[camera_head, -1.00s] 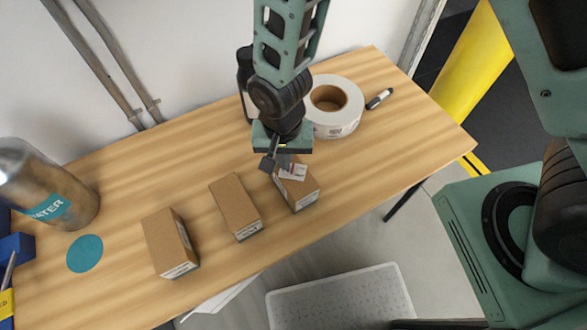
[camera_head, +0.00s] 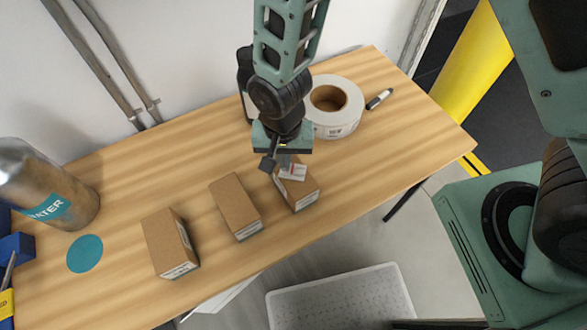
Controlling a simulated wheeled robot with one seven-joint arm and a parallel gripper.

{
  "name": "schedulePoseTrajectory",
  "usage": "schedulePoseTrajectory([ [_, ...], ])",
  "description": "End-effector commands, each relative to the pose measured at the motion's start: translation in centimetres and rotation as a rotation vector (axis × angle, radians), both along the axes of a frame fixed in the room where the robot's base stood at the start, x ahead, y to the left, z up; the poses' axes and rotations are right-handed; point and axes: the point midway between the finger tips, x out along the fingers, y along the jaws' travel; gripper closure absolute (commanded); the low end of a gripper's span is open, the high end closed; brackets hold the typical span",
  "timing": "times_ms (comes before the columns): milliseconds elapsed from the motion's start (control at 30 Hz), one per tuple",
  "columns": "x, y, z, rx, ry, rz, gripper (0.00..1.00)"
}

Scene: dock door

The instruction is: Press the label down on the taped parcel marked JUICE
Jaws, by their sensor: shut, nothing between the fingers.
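Three brown parcels stand in a row on the wooden table: a left parcel (camera_head: 165,245), a middle parcel (camera_head: 233,202) and a right parcel (camera_head: 304,191). Each has small print on its front end, too small to read, so I cannot tell which is marked JUICE. A white label (camera_head: 293,172) with a red mark lies on top of the right parcel. My gripper (camera_head: 272,165) is shut and empty, at the back of the right parcel beside the label. It hides part of that parcel's back; I cannot tell whether it touches.
A white label roll (camera_head: 335,108) and a marker (camera_head: 379,98) lie behind to the right. A metal WATER bottle (camera_head: 45,188) and a teal disc (camera_head: 85,254) are at left. A grey tray (camera_head: 340,300) is below the table's front edge. Bare table lies left of my gripper.

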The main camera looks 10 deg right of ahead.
Motion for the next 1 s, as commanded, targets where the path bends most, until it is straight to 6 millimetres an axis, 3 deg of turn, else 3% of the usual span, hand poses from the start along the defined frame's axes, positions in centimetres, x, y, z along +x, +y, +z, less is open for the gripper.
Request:
schedulePoseTrajectory([
  [1000,0.0,0.0,-1.1,0.0,0.0,0.0,1.0],
])
